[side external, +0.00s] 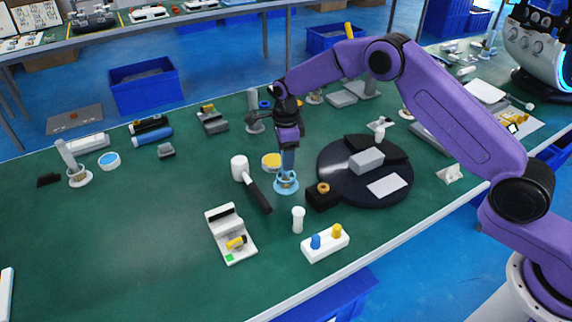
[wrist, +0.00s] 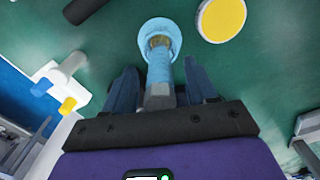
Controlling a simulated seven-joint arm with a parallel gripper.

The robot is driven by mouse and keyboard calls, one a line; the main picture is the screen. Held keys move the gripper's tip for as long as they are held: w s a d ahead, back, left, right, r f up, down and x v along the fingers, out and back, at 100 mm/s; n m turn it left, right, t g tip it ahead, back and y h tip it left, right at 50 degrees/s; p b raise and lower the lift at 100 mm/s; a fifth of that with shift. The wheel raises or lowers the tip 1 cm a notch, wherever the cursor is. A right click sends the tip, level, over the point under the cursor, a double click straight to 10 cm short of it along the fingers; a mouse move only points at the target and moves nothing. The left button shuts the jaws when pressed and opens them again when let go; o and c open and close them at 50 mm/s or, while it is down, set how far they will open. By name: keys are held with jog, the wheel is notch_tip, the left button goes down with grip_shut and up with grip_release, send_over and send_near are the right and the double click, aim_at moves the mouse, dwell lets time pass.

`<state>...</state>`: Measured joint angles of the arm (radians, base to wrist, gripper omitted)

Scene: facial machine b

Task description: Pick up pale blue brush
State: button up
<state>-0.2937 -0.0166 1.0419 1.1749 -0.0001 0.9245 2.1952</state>
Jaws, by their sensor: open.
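The pale blue brush (side external: 286,184) stands upright on the green table, its round pale blue base on the surface. In the wrist view the brush (wrist: 160,72) shows its base at the top and its handle running down between my fingers. My gripper (side external: 288,150) is right above the base, pointing down. In the wrist view my gripper (wrist: 162,80) is open, with one finger on each side of the handle and a gap visible on both sides. The upper handle is hidden by my gripper in the side view.
A black-handled white mallet (side external: 252,184) and a yellow-topped round jar (side external: 271,161) lie close on the left. A small dark block (side external: 322,197) and a black round tray (side external: 338,190) are on the right. A white bottle (side external: 298,220) stands in front.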

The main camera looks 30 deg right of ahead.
grip_shut()
jog(key=shift+r, duration=0.15)
jog(key=shift+r, duration=0.2)
notch_tip(320, 180, up, 3)
jog(key=shift+f, duration=0.1)
jog(key=s+d+r, duration=0.4)
jog(key=s+r, duration=0.5)
jog(key=s, duration=0.4)
jog(key=shift+s+r, duration=0.2)
jog(key=shift+r, duration=0.1)
jog(key=shift+d, duration=0.1)
